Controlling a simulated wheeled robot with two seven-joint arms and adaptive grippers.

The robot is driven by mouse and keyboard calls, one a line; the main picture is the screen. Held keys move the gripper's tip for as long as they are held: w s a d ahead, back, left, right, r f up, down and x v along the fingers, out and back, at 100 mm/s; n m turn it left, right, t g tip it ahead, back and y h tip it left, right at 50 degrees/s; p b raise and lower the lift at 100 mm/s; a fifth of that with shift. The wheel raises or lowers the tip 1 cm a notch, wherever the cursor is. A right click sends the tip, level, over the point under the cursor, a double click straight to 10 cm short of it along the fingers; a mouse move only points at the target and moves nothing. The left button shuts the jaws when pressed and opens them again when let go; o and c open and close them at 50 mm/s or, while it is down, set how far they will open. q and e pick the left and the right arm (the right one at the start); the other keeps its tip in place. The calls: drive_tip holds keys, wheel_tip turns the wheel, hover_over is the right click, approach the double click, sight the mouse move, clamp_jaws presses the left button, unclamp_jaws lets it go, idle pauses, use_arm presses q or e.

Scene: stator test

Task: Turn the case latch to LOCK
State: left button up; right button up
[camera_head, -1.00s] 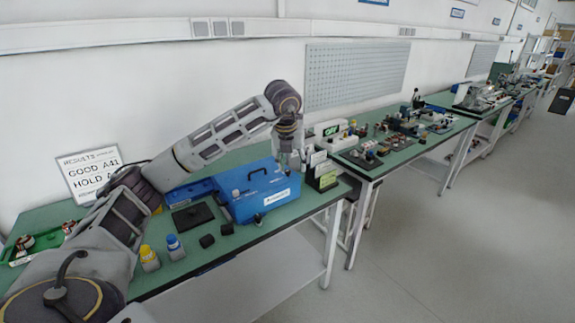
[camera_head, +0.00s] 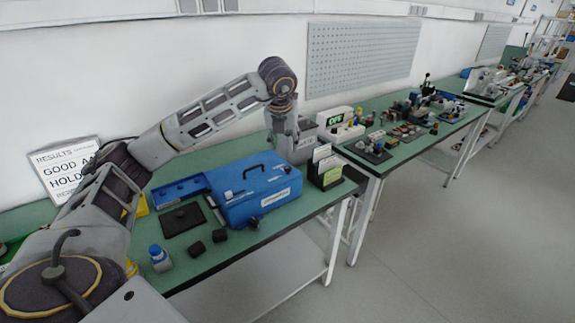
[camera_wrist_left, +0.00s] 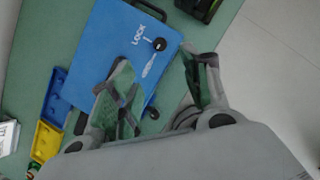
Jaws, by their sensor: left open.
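The blue case (camera_head: 262,205) stands closed on the green bench, with a dark carry handle on top. In the left wrist view the case (camera_wrist_left: 105,50) shows a round black latch knob (camera_wrist_left: 159,44) beside a white LOCK marking (camera_wrist_left: 138,36). A second white marking lies below the knob; which way the latch points is too small to tell. My left gripper (camera_head: 285,150) is above the back right part of the case. In the wrist view its fingers (camera_wrist_left: 160,88) are spread apart and empty, with the knob beyond them and not touched. My right gripper is not in view.
A green OFF display (camera_head: 335,119) is behind.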

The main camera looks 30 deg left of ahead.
sight(288, 168)
use_arm(q)
drive_tip(key=shift+f, duration=0.1)
drive_tip(key=x, duration=1.3)
drive_tip(key=shift+w+f, duration=0.15)
drive_tip(key=shift+f, duration=0.15)
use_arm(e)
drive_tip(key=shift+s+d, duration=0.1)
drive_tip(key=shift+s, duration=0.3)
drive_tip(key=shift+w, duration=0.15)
use_arm(q)
drive_tip(key=shift+c, duration=0.8)
drive_tip(key=c, duration=0.9)
drive_tip(key=shift+a, duration=0.1)
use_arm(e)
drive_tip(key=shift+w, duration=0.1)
